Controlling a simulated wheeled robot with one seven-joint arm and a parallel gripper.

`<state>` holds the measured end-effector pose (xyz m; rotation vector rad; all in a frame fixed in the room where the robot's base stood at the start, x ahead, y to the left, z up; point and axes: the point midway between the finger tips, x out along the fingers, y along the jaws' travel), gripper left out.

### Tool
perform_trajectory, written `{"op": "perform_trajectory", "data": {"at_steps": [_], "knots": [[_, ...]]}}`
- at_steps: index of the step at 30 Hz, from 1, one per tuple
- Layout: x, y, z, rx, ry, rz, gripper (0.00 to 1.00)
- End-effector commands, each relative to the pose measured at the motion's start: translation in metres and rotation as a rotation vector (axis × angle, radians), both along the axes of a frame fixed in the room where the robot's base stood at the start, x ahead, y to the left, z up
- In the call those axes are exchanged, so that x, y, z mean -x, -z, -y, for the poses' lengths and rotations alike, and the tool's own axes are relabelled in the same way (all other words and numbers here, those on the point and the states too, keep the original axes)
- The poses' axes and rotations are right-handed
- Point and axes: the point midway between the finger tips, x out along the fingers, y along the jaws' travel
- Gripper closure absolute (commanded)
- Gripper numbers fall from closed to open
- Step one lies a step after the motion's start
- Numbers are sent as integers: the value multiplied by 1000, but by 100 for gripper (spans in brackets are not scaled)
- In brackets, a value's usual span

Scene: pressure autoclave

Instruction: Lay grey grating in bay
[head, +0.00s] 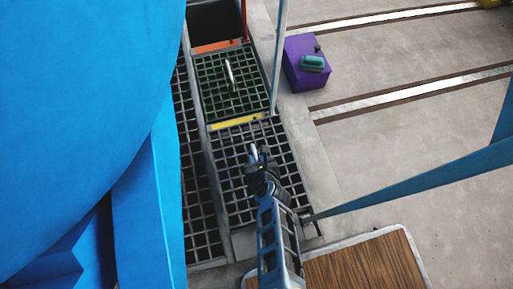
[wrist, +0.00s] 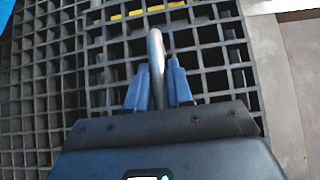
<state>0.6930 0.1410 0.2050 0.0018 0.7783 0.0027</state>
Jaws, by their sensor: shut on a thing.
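The grey grating (head: 232,190) is a square-mesh panel in the middle of the head view, just nearer than a yellow strip (head: 236,123). In the wrist view the grating (wrist: 218,83) fills the middle under my gripper. My gripper (head: 257,153) is above it, and in the wrist view its blue fingers (wrist: 157,72) are shut on the grating's upright metal handle (wrist: 155,43). The grating looks roughly level and slightly turned against the long grating on its left. I cannot tell whether it rests in the bay or hangs just above it. My arm hides part of its right side.
A green grating (head: 215,98) with a handle lies beyond the yellow strip. A dark open pit (head: 215,20) is beyond that. A long dark grating (head: 198,195) and a big blue vessel (head: 80,100) are left. A purple box (head: 300,77) and a wooden-topped platform (head: 370,268) stand right.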

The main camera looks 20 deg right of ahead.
Motion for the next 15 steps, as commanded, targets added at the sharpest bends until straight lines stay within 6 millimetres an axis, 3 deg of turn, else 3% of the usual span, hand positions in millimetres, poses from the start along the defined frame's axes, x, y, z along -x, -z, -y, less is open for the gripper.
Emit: {"op": "perform_trajectory", "data": {"at_steps": [15], "knots": [[-1, 36, 0, 1, 1, 3, 100]]}}
